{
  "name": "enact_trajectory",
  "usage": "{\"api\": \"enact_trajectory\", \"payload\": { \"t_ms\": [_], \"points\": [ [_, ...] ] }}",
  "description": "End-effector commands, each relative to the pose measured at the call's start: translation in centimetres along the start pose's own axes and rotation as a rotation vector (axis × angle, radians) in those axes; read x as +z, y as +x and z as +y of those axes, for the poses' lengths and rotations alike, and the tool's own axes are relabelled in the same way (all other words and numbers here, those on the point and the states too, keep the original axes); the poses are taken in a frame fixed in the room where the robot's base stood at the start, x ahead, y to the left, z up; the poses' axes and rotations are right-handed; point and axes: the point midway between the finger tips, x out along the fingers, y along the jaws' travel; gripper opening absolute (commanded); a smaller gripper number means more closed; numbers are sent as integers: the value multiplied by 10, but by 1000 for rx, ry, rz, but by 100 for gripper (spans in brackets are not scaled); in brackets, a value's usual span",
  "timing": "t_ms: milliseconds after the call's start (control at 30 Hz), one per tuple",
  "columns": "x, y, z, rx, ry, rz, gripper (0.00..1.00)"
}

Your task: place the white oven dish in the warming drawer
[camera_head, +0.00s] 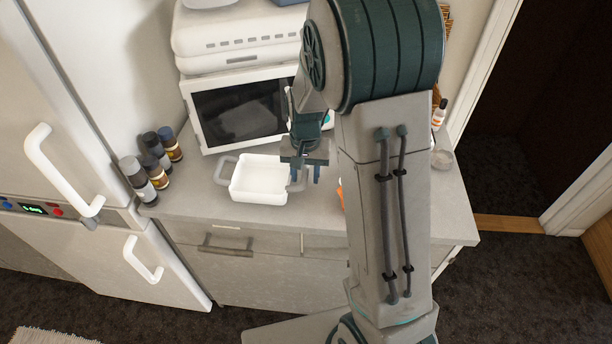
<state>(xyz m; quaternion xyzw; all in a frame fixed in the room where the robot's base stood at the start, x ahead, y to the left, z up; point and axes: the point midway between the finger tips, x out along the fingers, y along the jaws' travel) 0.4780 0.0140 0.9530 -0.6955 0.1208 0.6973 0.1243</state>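The white oven dish (260,178) sits upright and empty on the grey counter, with a grey handle at each side. My gripper (306,174) points down at the dish's right side, close to the right handle. Whether a finger touches the handle cannot be told. Drawer fronts (200,262) show below the counter and look closed, with a handle (225,247) on the left one. I cannot tell which one is the warming drawer. My arm hides the right part of the cabinet.
A white microwave (241,112) stands behind the dish. Several dark bottles (152,160) stand at the counter's left end, beside a white fridge (75,190). An orange item (340,194) is partly hidden by my arm. The counter's front left is clear.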

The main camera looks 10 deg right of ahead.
Motion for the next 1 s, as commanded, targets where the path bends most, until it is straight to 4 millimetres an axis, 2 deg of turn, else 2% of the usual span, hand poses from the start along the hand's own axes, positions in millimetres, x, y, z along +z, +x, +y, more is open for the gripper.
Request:
{"api": "enact_trajectory", "payload": {
  "t_ms": [333, 500, 667, 833, 1000],
  "points": [
    [-1, -75, -1, -3, -1, 6, 38],
    [0, -98, 0, -2, 0, 3, 38],
    [4, -110, 2, -6, -7, 7, 38],
    [34, -128, 17, -36, -63, 48, 38],
    [83, -144, 37, -64, -162, 119, 38]
  ]
}}
